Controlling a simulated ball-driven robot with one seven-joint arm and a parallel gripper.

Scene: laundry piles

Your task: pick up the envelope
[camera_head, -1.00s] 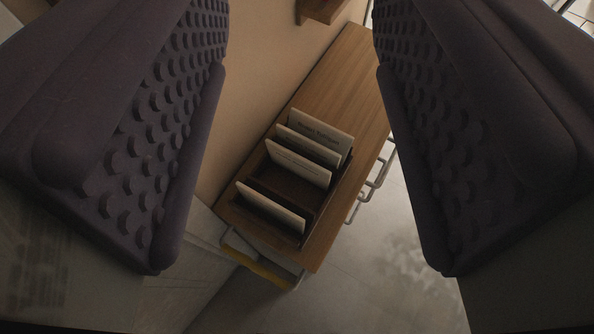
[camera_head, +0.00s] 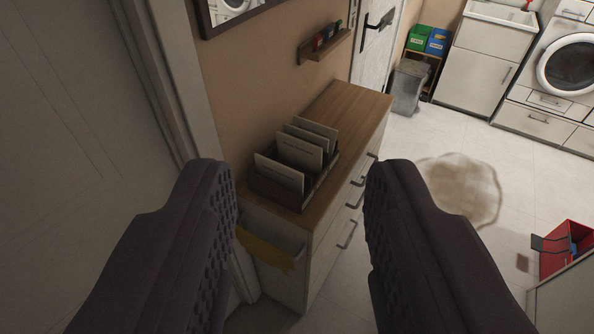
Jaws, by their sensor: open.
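Several pale envelopes stand upright in a dark wooden holder (camera_head: 268,191) on top of a wooden-topped cabinet (camera_head: 352,108). The nearest envelope (camera_head: 279,175) stands at the front of the holder. A second envelope (camera_head: 300,151) is in the middle, with others close behind it (camera_head: 318,130). Print on them is too small to read. My gripper (camera_head: 300,185) is open and empty. Its two dark, studded fingers frame the cabinet from left and right, apart from the envelopes and nearer the camera.
The cabinet has drawer handles (camera_head: 347,235) on its right side and a yellow cloth (camera_head: 264,248) at its near end. A small wall shelf (camera_head: 326,47) hangs above it. A grey bin (camera_head: 409,86) and washing machine (camera_head: 572,66) stand farther back. Open floor (camera_head: 415,140) lies right of the cabinet.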

